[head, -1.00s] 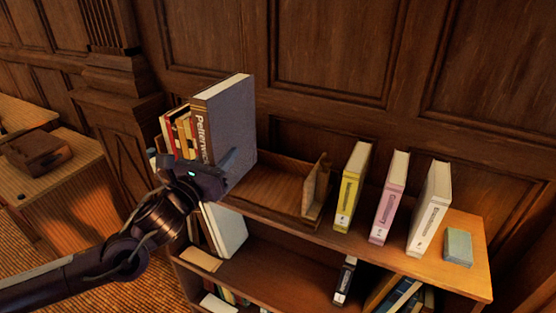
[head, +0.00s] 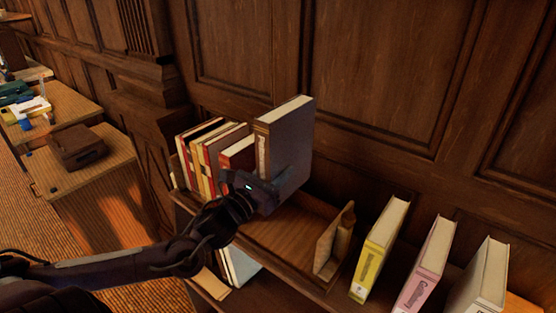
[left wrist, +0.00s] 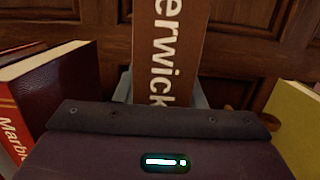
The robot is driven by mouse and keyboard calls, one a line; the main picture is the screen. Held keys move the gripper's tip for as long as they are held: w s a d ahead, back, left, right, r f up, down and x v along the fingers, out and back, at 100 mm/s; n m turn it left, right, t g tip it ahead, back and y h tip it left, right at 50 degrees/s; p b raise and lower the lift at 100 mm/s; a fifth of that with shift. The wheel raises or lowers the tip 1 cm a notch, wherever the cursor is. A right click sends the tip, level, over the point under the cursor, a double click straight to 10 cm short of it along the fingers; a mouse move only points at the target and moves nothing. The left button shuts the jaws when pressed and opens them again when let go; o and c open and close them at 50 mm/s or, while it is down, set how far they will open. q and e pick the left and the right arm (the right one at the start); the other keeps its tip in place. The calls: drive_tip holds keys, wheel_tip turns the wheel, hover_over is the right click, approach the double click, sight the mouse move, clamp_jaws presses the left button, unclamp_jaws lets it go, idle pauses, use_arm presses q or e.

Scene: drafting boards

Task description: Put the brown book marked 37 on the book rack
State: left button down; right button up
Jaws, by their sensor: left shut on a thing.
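The brown-spined book (head: 285,140) has a grey cover and stands upright in my left gripper. Its spine shows large white letters ending in "erwick" in the left wrist view (left wrist: 168,50); I cannot read a 37. My left gripper (head: 268,188) is shut on the lower part of this book, with fingers on either side of the spine. The wooden book rack (head: 290,238) lies on top of the bookcase, with a bare floor below and right of the held book. I cannot tell whether the book touches it. My right gripper is out of view.
Several red, cream and dark books (head: 205,158) stand at the rack's left. The rack's wooden end (head: 334,242) is at its right. Beyond it stand a yellow book (head: 380,248), a pink book (head: 425,265) and a white book (head: 480,280). A panelled wall is behind.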

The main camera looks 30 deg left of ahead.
use_arm(q)
wheel_tip(320, 180, down, 12)
drive_tip(key=shift+w+f+p, duration=0.15)
drive_tip(key=shift+f+p, duration=0.1)
drive_tip(key=shift+p, duration=0.4)
drive_tip(key=shift+f, duration=0.15)
drive_tip(key=c, duration=0.9)
unclamp_jaws()
drive_tip(key=shift+d+f, duration=0.1)
drive_tip(key=shift+f, duration=0.05)
drive_tip(key=shift+c, duration=0.2)
drive_tip(key=shift+s, duration=0.2)
